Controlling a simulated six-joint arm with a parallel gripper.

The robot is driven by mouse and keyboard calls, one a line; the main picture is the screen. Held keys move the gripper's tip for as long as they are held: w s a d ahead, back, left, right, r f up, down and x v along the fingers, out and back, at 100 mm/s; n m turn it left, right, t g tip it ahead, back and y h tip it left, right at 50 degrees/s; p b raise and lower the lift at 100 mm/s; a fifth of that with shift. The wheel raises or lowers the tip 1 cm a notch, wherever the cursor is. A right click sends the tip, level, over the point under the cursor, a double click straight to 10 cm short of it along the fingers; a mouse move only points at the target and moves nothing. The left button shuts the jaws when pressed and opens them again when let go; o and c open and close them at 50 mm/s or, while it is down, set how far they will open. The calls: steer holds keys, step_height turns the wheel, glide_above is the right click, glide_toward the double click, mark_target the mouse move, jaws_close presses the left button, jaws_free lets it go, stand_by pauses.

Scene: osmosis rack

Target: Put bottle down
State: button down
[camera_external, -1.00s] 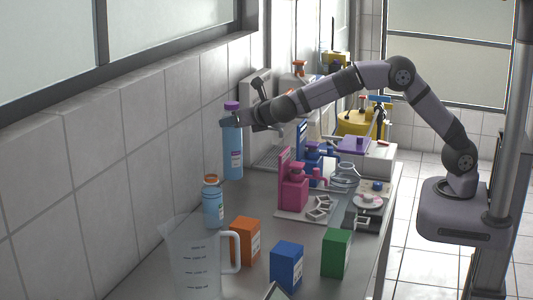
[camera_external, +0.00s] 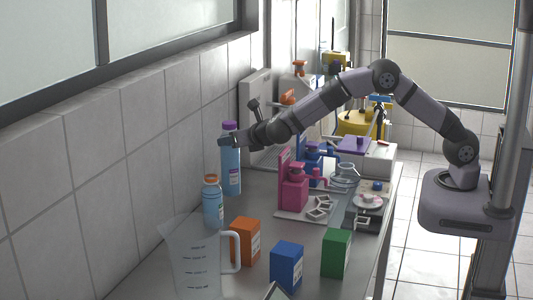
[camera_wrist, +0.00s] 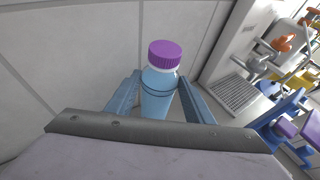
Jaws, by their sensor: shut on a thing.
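A tall light-blue bottle with a purple cap (camera_external: 231,170) stands upright near the wall, at the left side of the bench. My gripper (camera_external: 229,143) is shut on it just below the cap. In the wrist view the bottle (camera_wrist: 158,92) sits between the two fingers of my gripper (camera_wrist: 157,98). Its base appears at or very near the bench top (camera_external: 190,250); I cannot tell whether it touches. The bottle's lower part is hidden in the wrist view.
A blue bottle with an orange cap (camera_external: 213,204) stands in front of it. A clear measuring jug (camera_external: 195,262) and orange (camera_external: 245,241), blue (camera_external: 286,266) and green (camera_external: 336,253) boxes are nearer. A pink device (camera_external: 293,190) stands to the right. The tiled wall (camera_external: 150,170) is close behind.

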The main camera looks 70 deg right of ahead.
mark_target(235, 150)
steer(key=shift+f+p, duration=0.5)
steer(key=shift+f, duration=1.4)
steer(key=c, duration=0.9)
jaws_free()
steer(key=shift+r, duration=0.1)
steer(key=b+v, duration=0.3)
steer(key=v, duration=0.9)
steer(key=shift+s+b, duration=0.15)
steer(key=shift+b, duration=0.2)
